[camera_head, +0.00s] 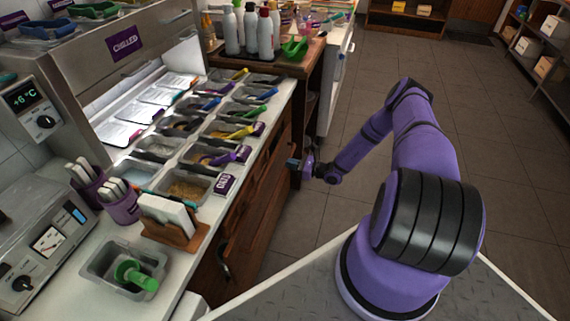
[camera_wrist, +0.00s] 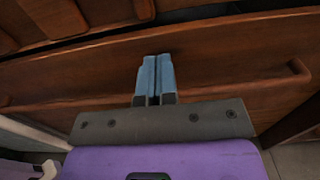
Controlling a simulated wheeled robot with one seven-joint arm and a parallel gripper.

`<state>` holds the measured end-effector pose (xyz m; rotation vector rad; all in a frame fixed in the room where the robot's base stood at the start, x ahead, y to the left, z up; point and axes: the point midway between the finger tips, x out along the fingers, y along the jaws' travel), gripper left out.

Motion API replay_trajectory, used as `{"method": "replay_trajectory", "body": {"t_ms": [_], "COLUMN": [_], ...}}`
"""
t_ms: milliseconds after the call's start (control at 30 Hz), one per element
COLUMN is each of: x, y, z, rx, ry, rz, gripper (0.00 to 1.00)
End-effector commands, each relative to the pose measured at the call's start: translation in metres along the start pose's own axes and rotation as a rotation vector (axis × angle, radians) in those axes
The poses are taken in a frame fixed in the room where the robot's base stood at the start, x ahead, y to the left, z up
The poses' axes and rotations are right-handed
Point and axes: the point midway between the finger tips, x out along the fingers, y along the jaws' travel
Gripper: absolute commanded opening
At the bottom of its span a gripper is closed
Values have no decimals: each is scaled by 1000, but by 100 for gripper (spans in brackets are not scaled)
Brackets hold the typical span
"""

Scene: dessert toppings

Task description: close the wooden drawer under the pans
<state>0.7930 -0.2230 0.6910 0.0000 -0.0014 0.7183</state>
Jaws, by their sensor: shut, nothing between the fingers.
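The wooden drawer (camera_head: 266,178) is in the brown cabinet under the counter of pans (camera_head: 187,190). My gripper (camera_head: 292,163) is beside the cabinet front in the head view. In the wrist view its blue fingertips (camera_wrist: 156,62) are together, empty, and overlap the drawer front. I cannot tell whether they touch it.
A wooden side table (camera_head: 300,68) with bottles stands beyond the counter. A dark handle (camera_head: 224,262) sits on the cabinet nearer to me. Tiled floor (camera_head: 325,205) is free to the right of the cabinet. Shelves stand at the far right.

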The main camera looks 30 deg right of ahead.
Motion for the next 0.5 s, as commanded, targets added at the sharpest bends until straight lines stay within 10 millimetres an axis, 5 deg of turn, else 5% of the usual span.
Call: {"method": "replay_trajectory", "body": {"t_ms": [200, 500], "x": [-48, -87], "y": [-1, 0], "z": [0, 0], "rx": [0, 1], "ry": [1, 1], "rz": [-4, -2], "gripper": [0, 0]}}
